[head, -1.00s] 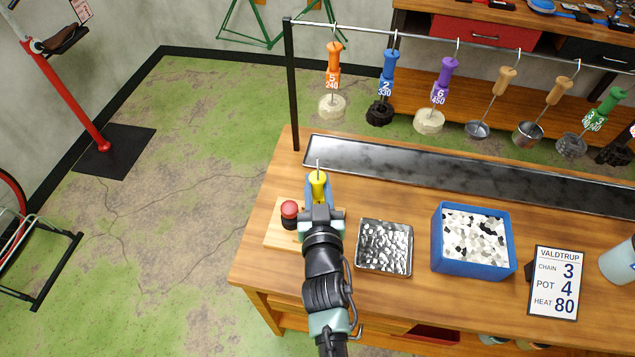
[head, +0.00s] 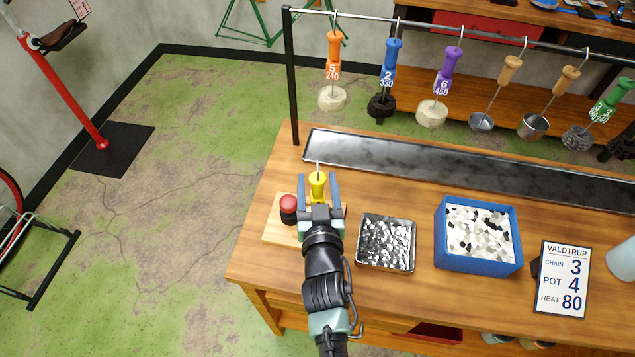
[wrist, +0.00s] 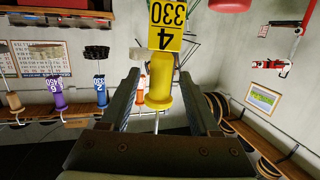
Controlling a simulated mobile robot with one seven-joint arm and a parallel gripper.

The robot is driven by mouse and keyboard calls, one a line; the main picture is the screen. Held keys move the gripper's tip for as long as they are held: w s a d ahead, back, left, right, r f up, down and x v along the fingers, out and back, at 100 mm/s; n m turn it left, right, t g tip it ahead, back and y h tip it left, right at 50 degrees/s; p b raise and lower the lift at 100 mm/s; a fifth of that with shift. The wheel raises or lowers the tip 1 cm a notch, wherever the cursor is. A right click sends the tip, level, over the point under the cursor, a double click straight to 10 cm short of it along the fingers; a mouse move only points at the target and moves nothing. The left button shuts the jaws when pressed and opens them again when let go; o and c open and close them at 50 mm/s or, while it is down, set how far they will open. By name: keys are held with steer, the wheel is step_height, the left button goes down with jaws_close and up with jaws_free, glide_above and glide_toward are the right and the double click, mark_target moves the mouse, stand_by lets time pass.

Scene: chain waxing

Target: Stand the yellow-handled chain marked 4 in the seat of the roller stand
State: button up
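The yellow-handled chain (head: 317,182) stands roughly upright at the wooden roller stand (head: 277,232), at the left end of the bench. Its label, marked 4 and 330, shows upside down in the wrist view, where the yellow handle (wrist: 158,85) lies between my fingers with gaps on both sides. My gripper (head: 318,186) is open around the handle, one finger on each side. The stand carries a red-topped knob (head: 289,204) left of my gripper. The stand's seat and the chain's lower end are hidden behind my gripper and the handle.
A metal tray of foil-like pieces (head: 386,270) and a blue box of chips (head: 442,258) lie to the right. A VALDTRUP card (head: 566,252) stands beyond. A long dark drip tray (head: 420,161) lies behind, under a rail of hanging chains and ladles.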

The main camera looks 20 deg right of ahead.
steer(key=shift+f, duration=0.2)
steer(key=shift+s, duration=0.15)
steer(key=shift+s+a, duration=0.1)
steer(key=shift+s, duration=0.15)
steer(key=b+v, duration=0.3)
steer(key=v, duration=0.9)
steer(key=shift+r, duration=0.25)
